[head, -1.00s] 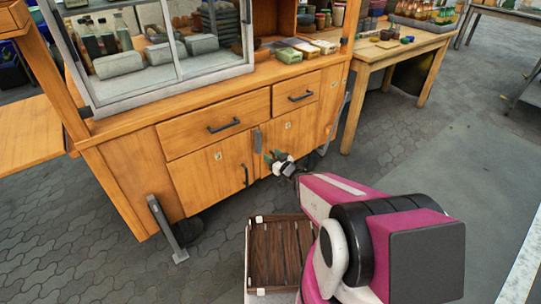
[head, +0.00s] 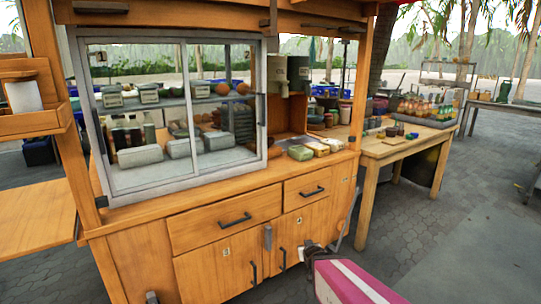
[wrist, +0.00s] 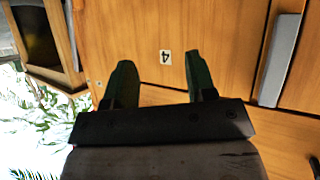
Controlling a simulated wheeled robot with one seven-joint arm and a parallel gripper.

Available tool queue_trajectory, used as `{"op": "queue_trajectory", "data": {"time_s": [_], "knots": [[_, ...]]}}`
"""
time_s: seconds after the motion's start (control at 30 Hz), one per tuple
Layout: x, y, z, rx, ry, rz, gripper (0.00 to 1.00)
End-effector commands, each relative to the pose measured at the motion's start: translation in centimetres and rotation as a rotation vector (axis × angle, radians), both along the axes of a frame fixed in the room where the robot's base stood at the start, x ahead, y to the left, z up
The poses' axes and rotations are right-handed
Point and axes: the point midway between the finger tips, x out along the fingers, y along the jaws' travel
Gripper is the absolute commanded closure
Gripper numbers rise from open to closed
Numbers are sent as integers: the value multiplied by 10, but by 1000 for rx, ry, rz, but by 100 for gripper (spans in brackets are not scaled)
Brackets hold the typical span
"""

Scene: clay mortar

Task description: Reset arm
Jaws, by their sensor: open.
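My gripper (wrist: 160,85) is open and empty in the wrist view, its two dark green fingers apart. Beyond the fingers is the wooden cupboard door (wrist: 135,40) with a small label "4". In the head view my pink and white arm (head: 345,283) reaches in from the bottom, in front of the wooden food cart (head: 140,262). The fingers themselves are hard to make out there, near the cart's lower doors.
The cart carries a glass display case (head: 180,115) and several small boxes (head: 318,148) on its counter. A wooden table (head: 405,150) with bottles and bowls stands to the right. Paved floor (head: 400,250) is clear at lower right.

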Motion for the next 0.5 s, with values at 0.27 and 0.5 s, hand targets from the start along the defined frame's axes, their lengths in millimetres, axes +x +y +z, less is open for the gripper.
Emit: {"op": "queue_trajectory", "data": {"time_s": [0.27, 0.5], "knots": [[-39, -36, 6, -36, 399, -169, 49], [-92, -40, 22, -6, 765, -196, 49]]}}
